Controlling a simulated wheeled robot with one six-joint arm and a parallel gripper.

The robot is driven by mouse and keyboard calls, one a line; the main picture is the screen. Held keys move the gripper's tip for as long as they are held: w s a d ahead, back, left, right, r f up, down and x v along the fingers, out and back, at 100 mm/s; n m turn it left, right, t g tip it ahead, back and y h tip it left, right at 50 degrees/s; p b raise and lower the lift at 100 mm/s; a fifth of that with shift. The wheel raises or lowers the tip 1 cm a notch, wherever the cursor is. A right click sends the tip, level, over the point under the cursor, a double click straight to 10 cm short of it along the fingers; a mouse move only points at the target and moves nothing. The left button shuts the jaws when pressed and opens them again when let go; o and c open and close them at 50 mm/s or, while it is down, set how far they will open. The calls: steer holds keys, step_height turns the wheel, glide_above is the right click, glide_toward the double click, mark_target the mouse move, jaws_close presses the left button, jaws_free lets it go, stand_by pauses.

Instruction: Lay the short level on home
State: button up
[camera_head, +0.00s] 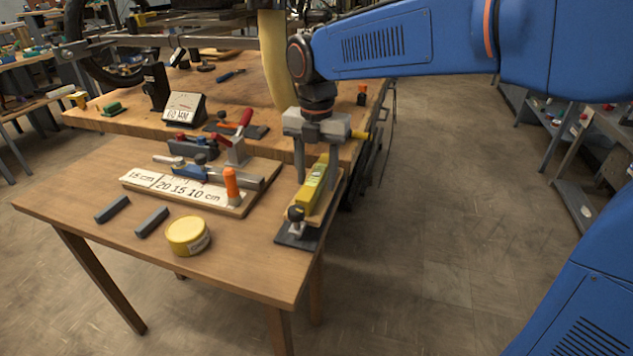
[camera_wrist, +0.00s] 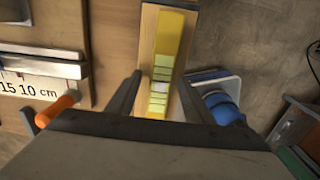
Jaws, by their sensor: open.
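The short level is a yellow bar (camera_head: 314,190) with pale greenish sections. It lies lengthwise on a pale wooden strip (camera_head: 325,207) at the right end of the near table. My gripper (camera_head: 317,185) points down over it, open, with one finger on each side of the bar. In the wrist view the yellow bar (camera_wrist: 174,40) runs between the two fingers (camera_wrist: 161,77), and the strip shows along its left side. I see no clear grip on it. No spot marked home is readable.
A ruler board (camera_head: 150,180) with clamps and an orange-handled post (camera_head: 231,185) stands left of my gripper. A black knob (camera_head: 296,213) stands at the strip's near end. A yellow tin (camera_head: 187,235) and two grey blocks (camera_head: 152,222) sit in front.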

steer(key=shift+f, duration=0.15)
jaws_close()
